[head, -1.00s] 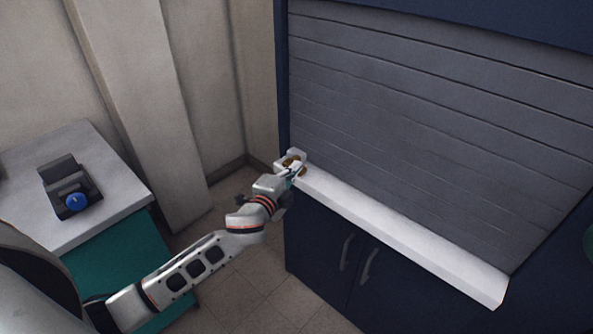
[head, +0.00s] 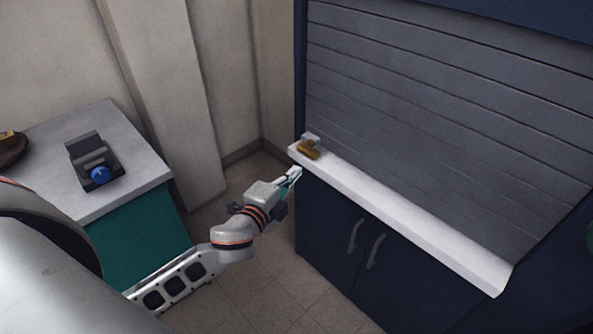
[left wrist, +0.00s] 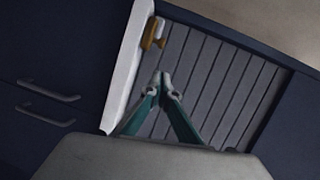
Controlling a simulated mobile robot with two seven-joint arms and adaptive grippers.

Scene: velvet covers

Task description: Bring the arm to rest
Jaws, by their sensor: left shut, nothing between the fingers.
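My left arm comes in from the left in the head view. Its gripper (head: 293,173) is shut and empty, just off the left end of the white ledge (head: 400,215) of a dark blue cabinet. The left wrist view shows its teal fingers (left wrist: 160,80) with their tips together in front of the grey slatted shutter (left wrist: 215,75). A brass-coloured latch or handle (head: 309,150) sits at the ledge's left end, apart from the fingers; it also shows in the left wrist view (left wrist: 152,36). My right gripper is not in view.
A table with a grey top (head: 60,195) and teal side stands at the left, holding a dark device with a blue knob (head: 100,175). Cabinet doors with two handles (head: 356,235) are below the ledge. Open floor lies between table and cabinet.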

